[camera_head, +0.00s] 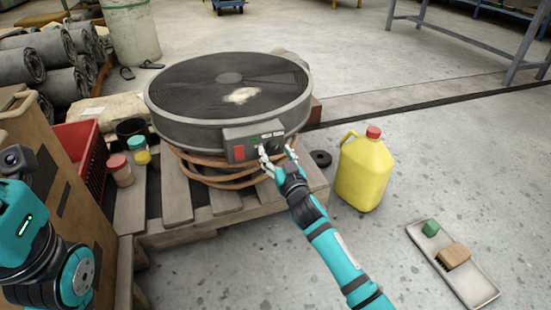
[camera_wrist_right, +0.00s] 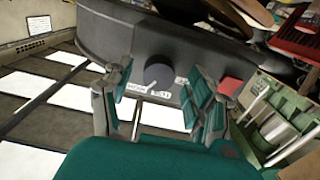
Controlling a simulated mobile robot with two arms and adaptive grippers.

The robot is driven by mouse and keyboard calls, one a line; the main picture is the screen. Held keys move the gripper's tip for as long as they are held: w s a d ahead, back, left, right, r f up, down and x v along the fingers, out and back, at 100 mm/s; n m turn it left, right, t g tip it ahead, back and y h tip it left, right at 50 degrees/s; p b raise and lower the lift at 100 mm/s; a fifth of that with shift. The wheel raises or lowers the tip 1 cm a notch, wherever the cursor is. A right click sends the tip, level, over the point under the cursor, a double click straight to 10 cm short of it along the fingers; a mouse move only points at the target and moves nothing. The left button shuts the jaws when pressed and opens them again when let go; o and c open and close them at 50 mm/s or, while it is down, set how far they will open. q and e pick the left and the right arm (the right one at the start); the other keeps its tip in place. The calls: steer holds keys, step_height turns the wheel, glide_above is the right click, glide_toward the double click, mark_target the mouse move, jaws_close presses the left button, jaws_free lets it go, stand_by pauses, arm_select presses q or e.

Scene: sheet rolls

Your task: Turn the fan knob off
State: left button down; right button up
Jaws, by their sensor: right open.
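The round dark grey fan (camera_head: 228,85) lies flat, grille up. A grey control box (camera_head: 240,133) on its near side carries a red switch (camera_head: 239,152), also visible in the right wrist view (camera_wrist_right: 230,87). The dark round knob (camera_wrist_right: 158,74) has a light pointer mark towards its lower left in that view; small white labels beside it are too small to read surely. My right gripper (camera_head: 277,157) is at the box, open, its fingers (camera_wrist_right: 157,108) apart on either side of the knob. I cannot tell whether they touch it. My left arm (camera_head: 45,250) shows at left; its gripper is out of view.
The fan rests on a wooden pallet (camera_head: 225,200) with a coiled brown hose (camera_head: 210,178). A yellow jug (camera_head: 363,172) stands at right, near a grey tray (camera_head: 478,290). Jars (camera_head: 120,172) and a red crate (camera_head: 85,150) are at left. Floor between jug and tray is clear.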

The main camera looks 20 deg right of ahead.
steer(key=shift+w, duration=0.4)
steer(key=shift+c, duration=0.4)
steer(key=c, duration=1.1)
steer(key=shift+o, duration=0.2)
